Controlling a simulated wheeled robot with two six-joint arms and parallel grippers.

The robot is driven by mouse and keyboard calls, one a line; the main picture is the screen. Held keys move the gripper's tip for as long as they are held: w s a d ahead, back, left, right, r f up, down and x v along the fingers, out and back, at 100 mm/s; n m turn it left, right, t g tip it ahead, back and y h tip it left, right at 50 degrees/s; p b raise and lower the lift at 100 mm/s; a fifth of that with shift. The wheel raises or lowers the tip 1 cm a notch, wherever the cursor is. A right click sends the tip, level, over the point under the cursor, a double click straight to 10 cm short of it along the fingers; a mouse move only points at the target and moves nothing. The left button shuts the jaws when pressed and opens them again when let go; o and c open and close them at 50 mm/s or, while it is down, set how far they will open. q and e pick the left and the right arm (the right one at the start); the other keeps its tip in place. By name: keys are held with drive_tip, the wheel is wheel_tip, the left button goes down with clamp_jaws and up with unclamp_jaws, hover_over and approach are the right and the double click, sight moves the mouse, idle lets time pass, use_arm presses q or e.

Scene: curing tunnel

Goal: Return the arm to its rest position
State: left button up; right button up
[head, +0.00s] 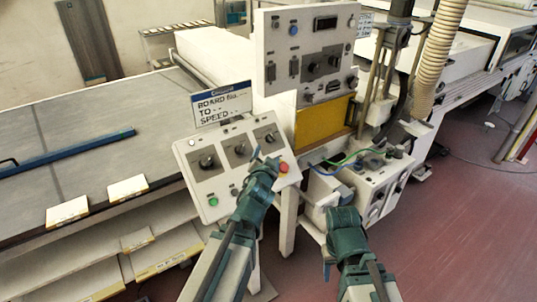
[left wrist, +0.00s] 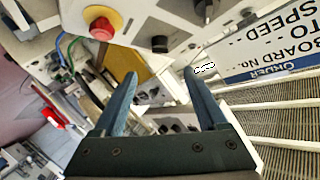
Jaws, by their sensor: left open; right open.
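My left gripper (head: 265,160) is over the lower right part of the sloped control panel (head: 222,150), close to the red button (head: 283,167). In the left wrist view my left gripper (left wrist: 160,76) has its two teal fingers spread, with nothing between them. The red button (left wrist: 101,28) and a black knob (left wrist: 160,44) lie beyond the fingertips; whether the fingers touch the panel I cannot tell. My right gripper (head: 343,213) is in front of the low white box with dials (head: 373,180); its fingertips are hard to make out. It appears to hold nothing.
A conveyor bed (head: 85,140) with a blue bar (head: 90,149) runs along the left. An order sign (head: 221,103) stands above the sloped panel. An upright panel (head: 308,50) and yellow plate (head: 322,126) stand behind. Red floor (head: 450,240) at right is clear.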

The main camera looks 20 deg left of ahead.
use_arm(q)
drive_tip(key=s+d+f+n+g, duration=0.1)
drive_tip(key=s+d+f+g, duration=0.25)
drive_tip(key=f, duration=0.25)
drive_tip(key=s+d+f+n+g, duration=0.1)
drive_tip(key=s+d+f+g, duration=0.25)
drive_tip(key=s+f, duration=0.2)
drive_tip(key=s+d+f+g, duration=0.2)
drive_tip(key=s+d+g, duration=0.1)
drive_tip(key=s, duration=0.4)
drive_tip(key=s+d+f+m+g+h, duration=0.1)
drive_tip(key=s+d+f+g, duration=0.2)
drive_tip(key=s, duration=0.5)
drive_tip(key=shift+d+f+g, duration=0.15)
drive_tip(key=shift+d+g, duration=0.65)
drive_tip(key=shift+g, duration=0.4)
